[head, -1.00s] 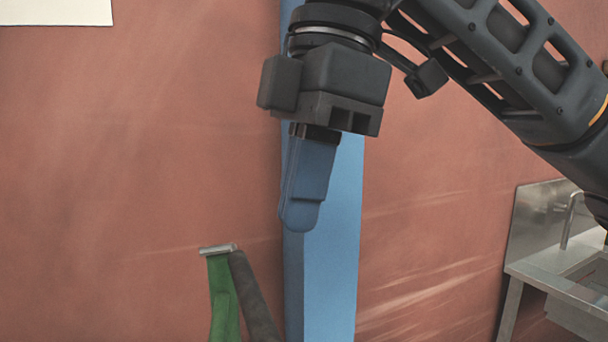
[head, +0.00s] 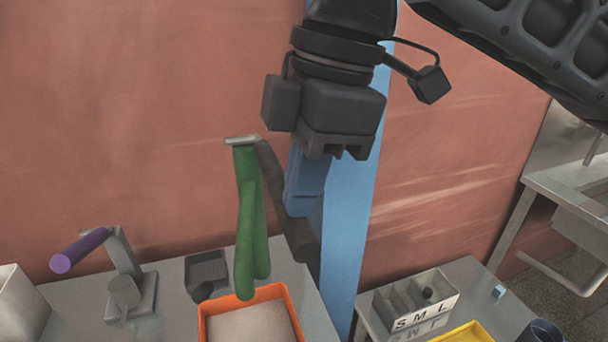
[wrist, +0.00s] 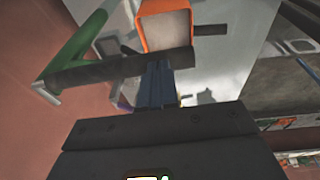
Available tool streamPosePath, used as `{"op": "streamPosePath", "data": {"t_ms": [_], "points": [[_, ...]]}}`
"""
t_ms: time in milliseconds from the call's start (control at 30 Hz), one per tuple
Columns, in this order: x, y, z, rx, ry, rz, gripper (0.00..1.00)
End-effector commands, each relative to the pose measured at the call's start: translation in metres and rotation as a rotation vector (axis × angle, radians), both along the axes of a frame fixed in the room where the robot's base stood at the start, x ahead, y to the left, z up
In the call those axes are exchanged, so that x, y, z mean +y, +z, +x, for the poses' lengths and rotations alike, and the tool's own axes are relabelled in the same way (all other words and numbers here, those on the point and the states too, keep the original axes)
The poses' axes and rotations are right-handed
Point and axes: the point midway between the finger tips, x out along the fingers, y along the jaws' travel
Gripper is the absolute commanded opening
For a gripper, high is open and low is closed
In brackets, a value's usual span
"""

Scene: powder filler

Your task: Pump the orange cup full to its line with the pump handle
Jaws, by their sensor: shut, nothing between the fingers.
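My gripper (head: 303,212) has blue fingers, shut with nothing between them, pointing down beside a dark round bar (head: 268,175). The bar slopes down from a grey crosspiece above a green upright part (head: 250,215); in the wrist view the bar (wrist: 90,75) crosses just beyond the fingers. I cannot tell if they touch. An orange-rimmed open container (head: 203,322) with pale contents stands below on the grey table; it also shows in the wrist view (wrist: 143,25). I cannot tell whether it is the orange cup, and no fill line shows. A purple handle (head: 82,250) sticks out from a grey stand at left.
A dark grey open box (head: 207,268) stands behind the orange container. A white box (head: 18,305) is at far left. Beyond a blue post (head: 350,215) are a divided bin marked S M L (head: 440,303), a yellow-rimmed tray (head: 465,333) and a dark blue cup (head: 542,332).

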Motion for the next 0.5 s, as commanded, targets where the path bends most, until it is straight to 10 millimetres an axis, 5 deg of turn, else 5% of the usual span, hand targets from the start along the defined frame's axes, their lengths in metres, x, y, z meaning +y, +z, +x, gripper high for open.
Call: {"op": "streamPosePath", "data": {"t_ms": [500], "points": [[-0.001,-0.027,-0.002,-0.206,0.002,0.059,0.0]]}}
